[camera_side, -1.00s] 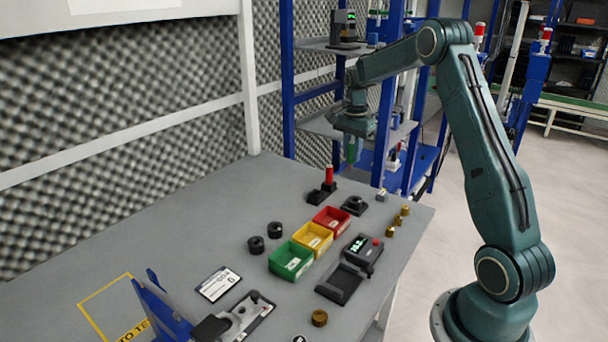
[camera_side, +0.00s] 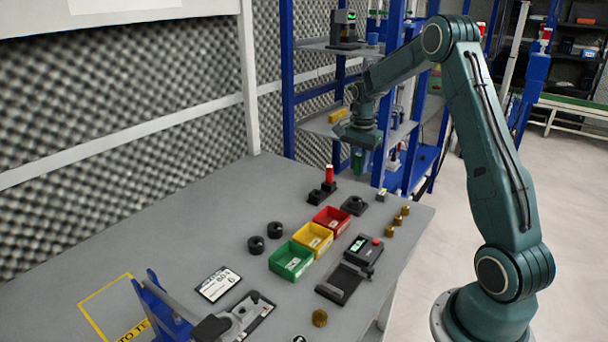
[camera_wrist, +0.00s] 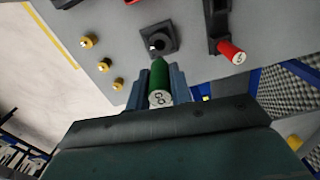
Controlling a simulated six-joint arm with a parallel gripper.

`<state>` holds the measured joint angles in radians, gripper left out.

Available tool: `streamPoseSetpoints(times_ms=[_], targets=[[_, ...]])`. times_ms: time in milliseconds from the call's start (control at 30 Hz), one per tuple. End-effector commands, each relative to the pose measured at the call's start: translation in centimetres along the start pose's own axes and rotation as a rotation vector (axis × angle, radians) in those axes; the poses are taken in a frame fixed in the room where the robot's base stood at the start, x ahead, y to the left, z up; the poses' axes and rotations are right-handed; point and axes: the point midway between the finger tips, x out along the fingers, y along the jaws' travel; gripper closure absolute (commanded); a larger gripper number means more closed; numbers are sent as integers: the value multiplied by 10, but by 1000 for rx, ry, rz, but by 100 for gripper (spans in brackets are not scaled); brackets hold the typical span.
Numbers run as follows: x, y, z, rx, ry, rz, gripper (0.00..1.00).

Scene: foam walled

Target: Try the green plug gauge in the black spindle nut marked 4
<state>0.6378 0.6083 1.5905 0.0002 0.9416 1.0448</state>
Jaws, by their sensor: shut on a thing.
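My gripper (camera_side: 358,150) is shut on the green plug gauge (camera_side: 358,162) and holds it above the far end of the bench. In the wrist view the green gauge (camera_wrist: 158,74) sits between the fingers, its near white end lettered "GO". Two round black nuts (camera_side: 256,244) (camera_side: 275,230) lie on the bench left of the coloured bins. Any number on them is too small to read. A black square piece with a round centre (camera_side: 354,205) stands below the gauge; in the wrist view it (camera_wrist: 157,40) shows just beyond the gauge's far end.
A red gauge (camera_side: 329,175) stands in a black holder (camera_side: 316,197). Green, yellow and red bins (camera_side: 312,237) line the bench's middle. Brass pieces (camera_side: 390,231) lie near the right edge. A black digital device (camera_side: 362,250) sits beside the bins. The bench's left part is mostly clear.

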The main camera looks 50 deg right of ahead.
Motion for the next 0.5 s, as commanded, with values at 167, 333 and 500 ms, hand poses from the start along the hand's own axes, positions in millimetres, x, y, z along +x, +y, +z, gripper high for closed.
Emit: streamPoseSetpoints(times_ms=[167,333,500], targets=[[9,0,0,0,-1,2,100],[20,0,0,0,-1,2,100],[32,0,0,0,-1,2,100]])
